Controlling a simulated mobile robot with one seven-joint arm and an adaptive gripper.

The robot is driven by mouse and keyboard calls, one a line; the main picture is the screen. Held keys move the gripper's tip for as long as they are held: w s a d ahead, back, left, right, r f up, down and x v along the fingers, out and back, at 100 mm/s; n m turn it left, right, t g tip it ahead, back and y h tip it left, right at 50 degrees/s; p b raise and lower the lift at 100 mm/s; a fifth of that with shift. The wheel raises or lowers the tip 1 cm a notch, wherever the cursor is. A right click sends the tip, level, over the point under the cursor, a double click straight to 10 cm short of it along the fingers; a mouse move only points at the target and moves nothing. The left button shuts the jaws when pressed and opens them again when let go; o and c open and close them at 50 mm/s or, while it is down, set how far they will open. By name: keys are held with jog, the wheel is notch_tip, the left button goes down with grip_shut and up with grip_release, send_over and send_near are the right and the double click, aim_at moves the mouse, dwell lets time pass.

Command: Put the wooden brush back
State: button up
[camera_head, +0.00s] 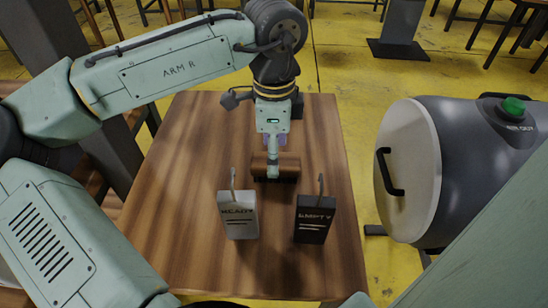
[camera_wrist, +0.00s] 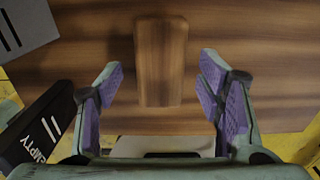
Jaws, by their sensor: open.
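The wooden brush (camera_head: 289,170) is a brown block on the wooden table, just in front of the two upright signs' far side. In the wrist view the brush (camera_wrist: 161,55) lies ahead of and between my gripper's fingers, with its near end close to the gap between the fingertips. My gripper (camera_head: 273,168) points down at the brush and partly covers it. In the wrist view my gripper (camera_wrist: 160,75) is open, its purple pads apart on both sides and no clear contact showing.
A light box marked READY (camera_head: 238,218) and a dark box marked EMPTY (camera_head: 314,222) stand near the brush on the wooden table (camera_head: 180,230). A large grey cylindrical machine (camera_head: 465,160) with a pale door stands right of the table. The table's left side is clear.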

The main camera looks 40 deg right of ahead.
notch_tip(320, 180, up, 9)
jog(key=shift+r, duration=0.15)
jog(key=shift+d, duration=0.1)
